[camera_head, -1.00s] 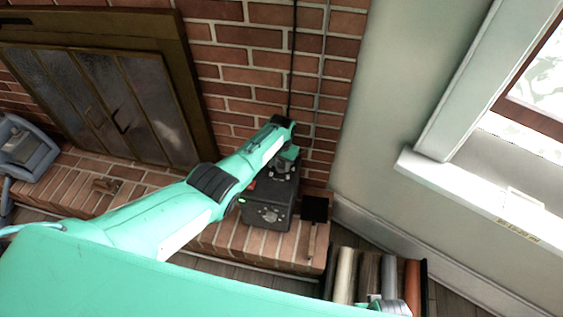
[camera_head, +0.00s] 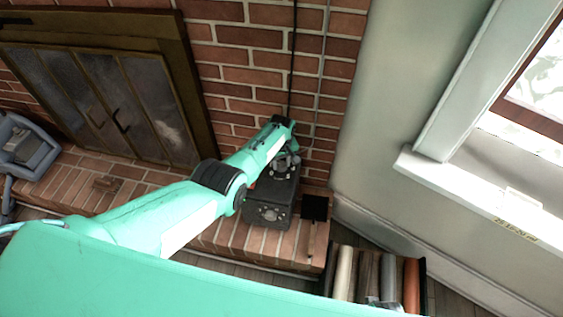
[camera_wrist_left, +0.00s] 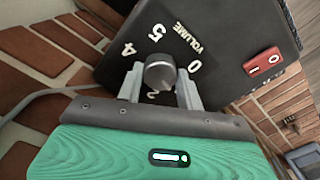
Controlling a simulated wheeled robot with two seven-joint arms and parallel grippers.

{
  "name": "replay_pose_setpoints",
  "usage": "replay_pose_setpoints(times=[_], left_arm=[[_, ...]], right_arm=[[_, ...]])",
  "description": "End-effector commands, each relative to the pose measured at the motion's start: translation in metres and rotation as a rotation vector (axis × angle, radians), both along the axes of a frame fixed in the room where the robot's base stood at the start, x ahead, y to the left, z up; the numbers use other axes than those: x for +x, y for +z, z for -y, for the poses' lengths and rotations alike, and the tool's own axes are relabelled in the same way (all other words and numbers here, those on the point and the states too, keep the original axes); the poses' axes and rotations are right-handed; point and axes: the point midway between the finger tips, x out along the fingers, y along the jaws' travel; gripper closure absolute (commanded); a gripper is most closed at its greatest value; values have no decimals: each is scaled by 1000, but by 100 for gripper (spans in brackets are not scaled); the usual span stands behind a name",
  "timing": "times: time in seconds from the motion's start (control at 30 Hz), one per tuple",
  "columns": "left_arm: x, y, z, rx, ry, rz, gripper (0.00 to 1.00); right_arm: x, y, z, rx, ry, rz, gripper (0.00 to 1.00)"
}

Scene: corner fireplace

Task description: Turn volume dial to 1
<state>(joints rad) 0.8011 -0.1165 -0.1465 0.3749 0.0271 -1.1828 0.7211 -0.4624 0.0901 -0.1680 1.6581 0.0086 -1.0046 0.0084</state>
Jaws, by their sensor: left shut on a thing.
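The volume dial (camera_wrist_left: 160,72) is a grey round knob on a black box (camera_wrist_left: 225,25). The word VOLUME and the figures 5, 4, 0 and part of a 2 show around it; 1 and 3 are hidden. I cannot make out where the dial points. In the left wrist view my left gripper (camera_wrist_left: 159,88) has a finger on each side of the knob and is shut on it.
A red switch (camera_wrist_left: 262,61) is on the same box face. The brick wall (camera_head: 265,55) rises behind. A crate with several rolls (camera_head: 345,275) stands at lower right. A small grey part, perhaps of my right gripper (camera_head: 378,303), shows at the bottom edge.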

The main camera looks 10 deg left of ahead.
Motion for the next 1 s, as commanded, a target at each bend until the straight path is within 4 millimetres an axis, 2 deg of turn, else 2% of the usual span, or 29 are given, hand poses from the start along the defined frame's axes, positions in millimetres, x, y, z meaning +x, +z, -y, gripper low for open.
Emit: replay_pose_setpoints(times=[0.3, 0.73, 0.77, 0.83, 0.87, 1.0], left_arm=[[1, 1, 0, 0, 80, 2, 86], [1, 1, 0, 1, 86, 3, 86], [1, 1, 0, 1, 86, 3, 59], [1, 1, 0, 0, 86, 2, 45], [1, 1, 0, 0, 86, 2, 41], [1, 0, 0, 1, 86, 1, 41]], right_arm=[[-1, -1, 0, 1, 1, 2, 64], [-3, -2, 0, 0, 1, -4, 64], [-3, -2, 0, 0, 1, -4, 64], [-3, -2, 0, 0, 1, -4, 64], [-3, -2, 0, 0, 1, -4, 64], [-3, -2, 0, 0, 1, -4, 64]])
